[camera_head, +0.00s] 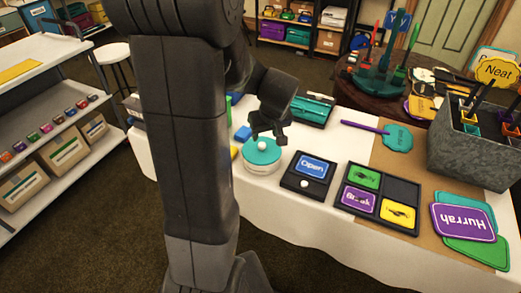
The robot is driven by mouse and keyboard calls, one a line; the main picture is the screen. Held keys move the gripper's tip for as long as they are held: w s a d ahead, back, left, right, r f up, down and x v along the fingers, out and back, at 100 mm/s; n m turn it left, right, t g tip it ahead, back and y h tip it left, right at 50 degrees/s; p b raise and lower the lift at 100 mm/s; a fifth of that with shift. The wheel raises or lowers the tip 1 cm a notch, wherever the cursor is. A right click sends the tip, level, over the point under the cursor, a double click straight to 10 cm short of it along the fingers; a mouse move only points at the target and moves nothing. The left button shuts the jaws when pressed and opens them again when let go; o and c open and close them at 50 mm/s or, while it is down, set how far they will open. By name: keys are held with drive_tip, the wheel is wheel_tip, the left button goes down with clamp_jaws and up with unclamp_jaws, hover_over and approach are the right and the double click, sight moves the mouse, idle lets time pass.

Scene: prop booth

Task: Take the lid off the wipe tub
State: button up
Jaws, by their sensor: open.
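The wipe tub (262,166) looks like a low white round tub on the white-clothed table, just right of my arm. Its teal lid (262,153) sits on top and has a white round knob (262,145) in the middle. My gripper (268,138) is open and points down at the lid, with its fingertips close to the knob. I cannot tell whether the fingers touch the knob. My arm hides part of the table to the left of the tub.
A black tray with a blue "Open" card (313,166) stands right of the tub. A sectioned black tray (401,187) with cards lies further right. A teal-filled case (308,110) lies behind. A grey bin (470,155) holds upright signs. Bare cloth shows at the table's front.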

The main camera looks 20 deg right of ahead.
sight(262, 144)
drive_tip(key=shift+x, duration=3.7)
drive_tip(key=shift+w+r, duration=0.1)
clamp_jaws()
